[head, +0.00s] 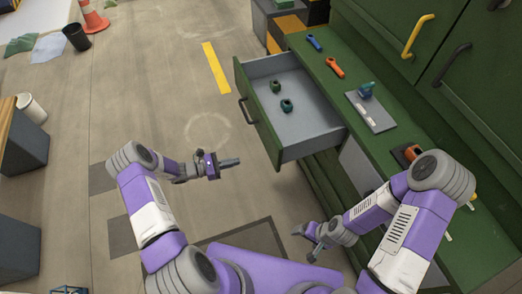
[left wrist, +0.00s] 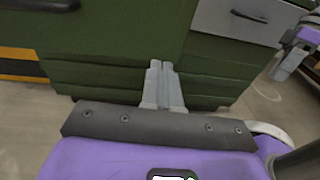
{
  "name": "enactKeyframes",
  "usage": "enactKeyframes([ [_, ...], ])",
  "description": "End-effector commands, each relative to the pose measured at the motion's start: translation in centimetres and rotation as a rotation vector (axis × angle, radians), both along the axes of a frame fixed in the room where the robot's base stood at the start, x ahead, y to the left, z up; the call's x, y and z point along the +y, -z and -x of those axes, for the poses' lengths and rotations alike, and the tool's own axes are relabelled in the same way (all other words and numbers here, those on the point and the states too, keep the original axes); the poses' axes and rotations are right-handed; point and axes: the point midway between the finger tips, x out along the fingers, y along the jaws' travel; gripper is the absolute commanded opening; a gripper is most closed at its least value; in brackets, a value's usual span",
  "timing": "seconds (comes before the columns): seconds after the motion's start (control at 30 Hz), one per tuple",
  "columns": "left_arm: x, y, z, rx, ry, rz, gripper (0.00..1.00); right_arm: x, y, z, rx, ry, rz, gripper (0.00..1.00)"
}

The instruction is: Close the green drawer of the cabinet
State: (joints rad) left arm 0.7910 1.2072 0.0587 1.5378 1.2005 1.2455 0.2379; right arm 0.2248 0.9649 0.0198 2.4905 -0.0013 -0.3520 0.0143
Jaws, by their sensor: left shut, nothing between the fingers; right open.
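The green drawer (head: 258,115) of the cabinet (head: 345,90) stands pulled well out in the head view. Its dark handle (head: 247,110) is on the front panel, facing left. Two small dark green items lie on its grey floor. My left gripper (head: 238,161) is shut and empty, left of the drawer's near front corner and apart from it. In the left wrist view its closed fingers (left wrist: 162,70) point toward the green cabinet, and a dark handle (left wrist: 40,4) shows at the upper left. My right gripper (head: 303,232) is open and empty, low beside the cabinet.
On the cabinet's green top lie a blue tool (head: 314,43), an orange tool (head: 335,67) and a grey plate (head: 372,115) with a teal item. A grey drawer front (head: 358,165) is below the top. The floor left of the drawer is clear.

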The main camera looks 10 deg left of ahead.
Motion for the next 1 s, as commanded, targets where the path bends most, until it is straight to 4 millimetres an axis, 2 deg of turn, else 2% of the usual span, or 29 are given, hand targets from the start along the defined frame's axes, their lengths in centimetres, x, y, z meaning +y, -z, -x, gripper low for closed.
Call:
enactKeyframes([
  [0.03,1.2,-0.1,-0.6,-0.019,-0.037,0.032,0.0,0.0,0.4,0.0,0.0,0.0,0.0,0.88],
  [0.1,2.0,-0.6,-1.1,-0.037,-0.066,0.062,0.0,0.0,0.5,0.0,0.0,0.0,0.0,0.88],
  [0.23,1.7,-1.0,-1.9,-0.048,-0.08,0.079,0.0,0.0,0.6,0.0,0.0,0.0,0.0,0.88],
  [0.7,-6.2,-0.8,-6.9,-0.046,-0.075,0.076,0.0,0.0,1.6,0.0,0.0,0.0,0.0,0.88],
  [1.0,-9.0,-0.9,-8.9,-0.045,-0.076,0.074,0.0,0.0,2.2,0.0,0.0,0.0,0.0,0.88],
])
